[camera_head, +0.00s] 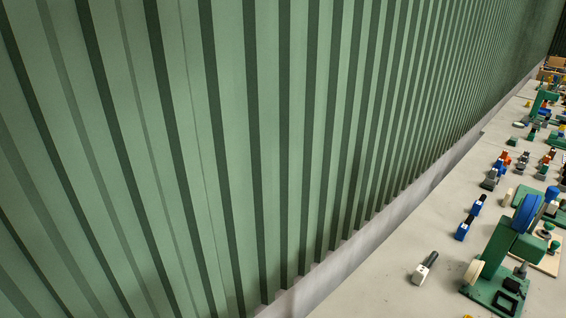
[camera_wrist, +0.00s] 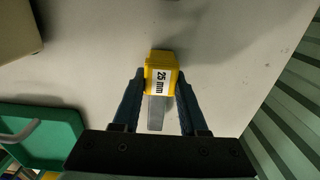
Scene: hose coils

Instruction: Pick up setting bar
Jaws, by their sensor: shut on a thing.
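The setting bar shows in the wrist view as a yellow block (camera_wrist: 163,62) with a white "25 mm" label and a grey bar (camera_wrist: 156,112) running from it toward my wrist. My gripper (camera_wrist: 160,84) is shut on it, with a dark blue finger on either side of the yellow block. A soft shadow lies on the pale surface beyond the block. I cannot tell how far the bar is above that surface. In the head view I cannot make out my gripper or the held bar.
A green tray-like part (camera_wrist: 68,138) is at the left in the wrist view, a beige object (camera_wrist: 18,30) above it. The ribbed green wall (camera_head: 230,120) borders the bench (camera_head: 380,285). A green machine (camera_head: 505,250) with a blue wheel and small blocks stand on the bench.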

